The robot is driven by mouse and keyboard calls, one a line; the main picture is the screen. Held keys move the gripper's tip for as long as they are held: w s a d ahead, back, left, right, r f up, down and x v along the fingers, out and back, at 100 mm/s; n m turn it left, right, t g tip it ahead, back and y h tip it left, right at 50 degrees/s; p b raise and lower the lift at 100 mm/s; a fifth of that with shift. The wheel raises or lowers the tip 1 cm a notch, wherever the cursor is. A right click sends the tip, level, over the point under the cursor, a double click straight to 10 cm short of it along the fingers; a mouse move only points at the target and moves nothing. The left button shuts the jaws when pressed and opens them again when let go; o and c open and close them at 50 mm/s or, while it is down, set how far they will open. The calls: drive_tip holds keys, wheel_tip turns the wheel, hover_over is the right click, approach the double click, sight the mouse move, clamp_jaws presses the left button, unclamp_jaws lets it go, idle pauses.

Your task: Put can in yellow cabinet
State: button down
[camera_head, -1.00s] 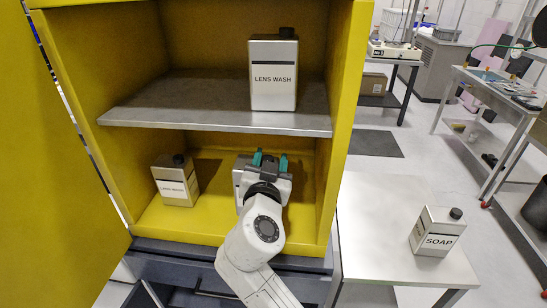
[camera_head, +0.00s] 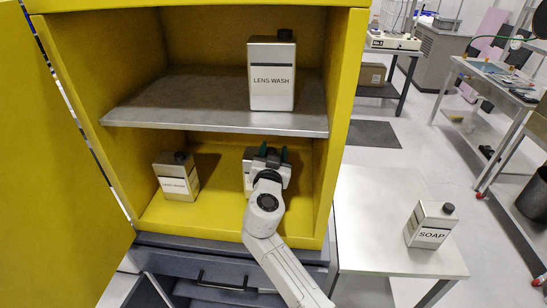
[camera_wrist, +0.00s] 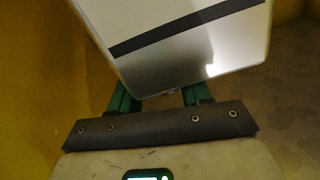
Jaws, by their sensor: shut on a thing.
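The yellow cabinet (camera_head: 349,110) stands open with its door swung out at the left. My gripper (camera_head: 268,155) is inside its lower compartment, towards the right side. It is shut on a silver can with a pale label, which is mostly hidden behind the gripper in the head view. In the wrist view the can (camera_wrist: 190,65) sits between the green fingertips and leans a little in the picture. Its lettering cannot be read. I cannot tell whether its base touches the cabinet floor.
A LENS WASH can (camera_head: 272,75) stands on the middle shelf (camera_head: 200,108). Another can (camera_head: 177,178) stands at the lower left. A SOAP can (camera_head: 430,225) stands on the side table (camera_head: 380,200). The lower floor between the left can and my gripper is clear.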

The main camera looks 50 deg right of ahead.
drive_tip(key=shift+f, duration=0.6)
drive_tip(key=shift+w+d+f+p, duration=0.15)
drive_tip(key=shift+f+p, duration=0.3)
drive_tip(key=shift+f, duration=0.15)
drive_tip(key=c, duration=0.5)
unclamp_jaws()
drive_tip(key=shift+f, duration=0.1)
drive_tip(key=b+v, duration=0.3)
drive_tip(key=v, duration=0.9)
